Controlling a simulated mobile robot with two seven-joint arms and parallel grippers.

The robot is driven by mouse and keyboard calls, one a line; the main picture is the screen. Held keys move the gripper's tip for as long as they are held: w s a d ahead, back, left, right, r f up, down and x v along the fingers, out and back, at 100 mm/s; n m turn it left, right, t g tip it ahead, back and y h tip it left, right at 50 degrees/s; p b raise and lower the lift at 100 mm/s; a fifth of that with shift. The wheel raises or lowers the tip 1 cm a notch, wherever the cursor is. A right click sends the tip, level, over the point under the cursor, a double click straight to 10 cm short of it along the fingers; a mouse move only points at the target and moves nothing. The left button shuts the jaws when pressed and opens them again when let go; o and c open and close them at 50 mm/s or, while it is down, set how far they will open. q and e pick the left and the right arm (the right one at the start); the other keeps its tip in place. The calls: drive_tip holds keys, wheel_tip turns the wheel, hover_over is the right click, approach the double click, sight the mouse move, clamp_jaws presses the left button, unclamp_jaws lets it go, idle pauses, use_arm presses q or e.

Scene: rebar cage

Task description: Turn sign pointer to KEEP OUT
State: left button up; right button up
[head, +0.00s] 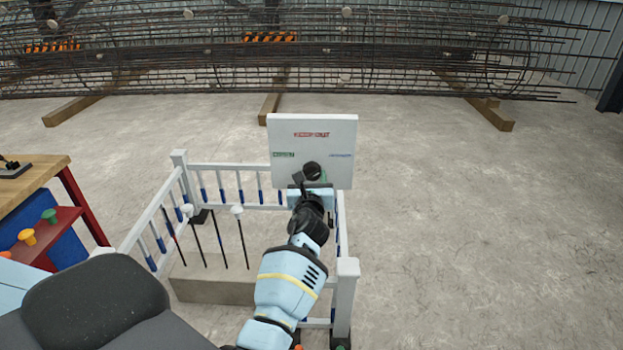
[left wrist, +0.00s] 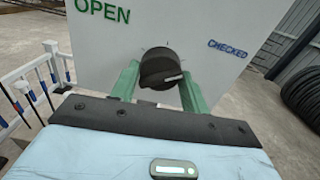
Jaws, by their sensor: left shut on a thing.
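A white sign board (head: 340,135) stands at the far right corner of a small white railing. It has red lettering at the top, too small to read, green lettering at left and blue at right. In the left wrist view the green word OPEN (left wrist: 103,10) and blue word CHECKED (left wrist: 226,48) are legible. The sign pointer is a round black knob (left wrist: 160,66), also in the head view (head: 312,169); its pale mark points right, roughly toward the CHECKED side. My left gripper (left wrist: 160,85) has its green fingers on either side of the knob, shut on it. My right gripper is out of view.
The white railing (head: 240,167) surrounds a concrete block (head: 215,285) with upright rods, some with white caps. A wooden table (head: 35,180) and red shelf with coloured caps stand at left. A long rebar cage (head: 380,60) lies behind. Floor at right is clear.

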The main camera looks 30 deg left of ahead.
use_arm(q)
drive_tip(key=shift+f+n, duration=0.15)
drive_tip(key=shift+n, duration=0.85)
drive_tip(key=n, duration=0.3)
drive_tip(key=shift+n+b, duration=0.3)
drive_tip(key=shift+b, duration=0.1)
drive_tip(key=n, duration=0.4)
drive_tip(key=shift+d+b, duration=0.1)
drive_tip(key=shift+b, duration=0.2)
drive_tip(key=shift+n, duration=0.8)
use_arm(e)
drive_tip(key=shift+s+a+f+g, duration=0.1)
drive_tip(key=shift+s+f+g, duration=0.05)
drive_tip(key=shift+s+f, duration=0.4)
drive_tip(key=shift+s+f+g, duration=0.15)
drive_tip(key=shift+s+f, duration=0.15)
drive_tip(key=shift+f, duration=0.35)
use_arm(q)
drive_tip(key=o, duration=1)
